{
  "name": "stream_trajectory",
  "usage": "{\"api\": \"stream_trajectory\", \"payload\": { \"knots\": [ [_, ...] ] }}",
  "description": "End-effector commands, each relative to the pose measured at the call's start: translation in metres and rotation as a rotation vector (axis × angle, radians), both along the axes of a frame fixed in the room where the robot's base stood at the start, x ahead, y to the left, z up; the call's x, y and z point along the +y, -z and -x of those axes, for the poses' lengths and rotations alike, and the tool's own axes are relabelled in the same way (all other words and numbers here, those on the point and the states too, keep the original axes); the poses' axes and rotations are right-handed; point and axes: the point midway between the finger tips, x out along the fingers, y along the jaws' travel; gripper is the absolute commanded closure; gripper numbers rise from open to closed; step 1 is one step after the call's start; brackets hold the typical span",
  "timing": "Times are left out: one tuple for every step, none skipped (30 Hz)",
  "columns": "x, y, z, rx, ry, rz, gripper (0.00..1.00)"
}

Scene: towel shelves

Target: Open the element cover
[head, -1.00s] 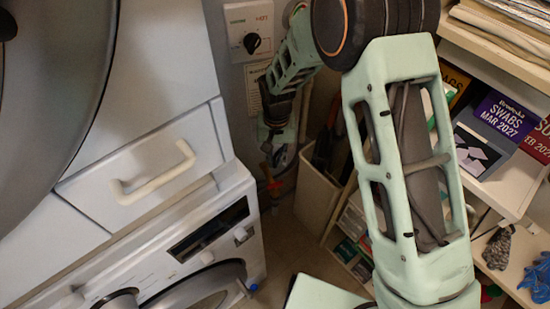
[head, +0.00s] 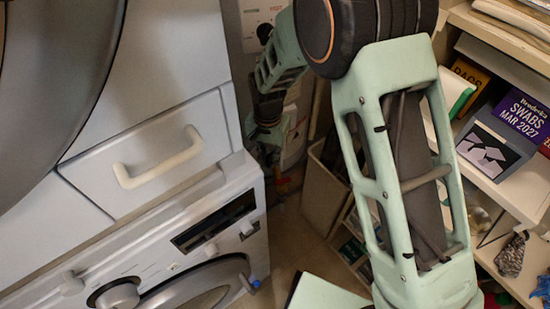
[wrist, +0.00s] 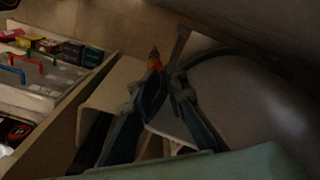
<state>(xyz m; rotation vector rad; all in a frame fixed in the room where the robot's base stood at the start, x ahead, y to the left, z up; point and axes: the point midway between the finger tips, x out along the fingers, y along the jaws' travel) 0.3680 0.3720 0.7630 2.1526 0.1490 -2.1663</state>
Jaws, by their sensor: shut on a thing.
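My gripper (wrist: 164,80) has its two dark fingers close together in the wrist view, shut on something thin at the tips. It seems to be the edge of the element cover, but the picture is too dark to be sure. A pale panel (wrist: 168,125) shows between the fingers, next to a large rounded whitish body (wrist: 245,100) on the right. A small orange-red part (wrist: 155,63) lies just beyond the fingertips.
White stacked machines with a drawer handle (head: 160,160) stand close on the left. A beige bin (head: 325,195) is right of my gripper. Shelves (head: 515,190) with boxes stand on the right. A wall control box (head: 262,14) is behind my arm. Little floor is free.

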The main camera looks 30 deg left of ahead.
Motion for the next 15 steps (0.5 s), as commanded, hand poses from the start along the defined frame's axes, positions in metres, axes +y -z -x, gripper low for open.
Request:
{"api": "stream_trajectory", "payload": {
  "knots": [
    [0.0101, -0.0048, -0.0036, -0.016, -0.007, -0.019, 1.00],
    [0.0109, -0.0048, -0.0032, -0.016, -0.007, -0.019, 1.00],
    [0.0120, -0.0049, -0.0026, -0.016, -0.006, -0.019, 1.00],
    [0.0126, -0.0050, -0.0023, -0.016, -0.006, -0.019, 1.00],
    [0.0131, -0.0051, -0.0022, -0.016, -0.006, -0.018, 1.00],
    [0.0137, -0.0051, -0.0019, -0.016, -0.005, -0.018, 1.00],
    [0.0140, -0.0052, -0.0017, -0.016, -0.005, -0.018, 1.00],
    [0.0143, -0.0052, -0.0016, -0.016, -0.005, -0.018, 1.00],
    [0.0146, -0.0053, -0.0015, -0.016, -0.005, -0.018, 1.00],
    [0.0147, -0.0053, -0.0015, -0.016, -0.005, -0.018, 1.00],
    [0.0147, -0.0054, -0.0016, -0.017, -0.005, -0.018, 1.00],
    [0.0147, -0.0054, -0.0016, -0.017, -0.005, -0.018, 1.00],
    [0.0146, -0.0054, -0.0017, -0.017, -0.005, -0.018, 1.00],
    [0.0145, -0.0054, -0.0018, -0.017, -0.005, -0.018, 1.00],
    [0.0144, -0.0055, -0.0019, -0.017, -0.005, -0.017, 1.00]
  ]
}}
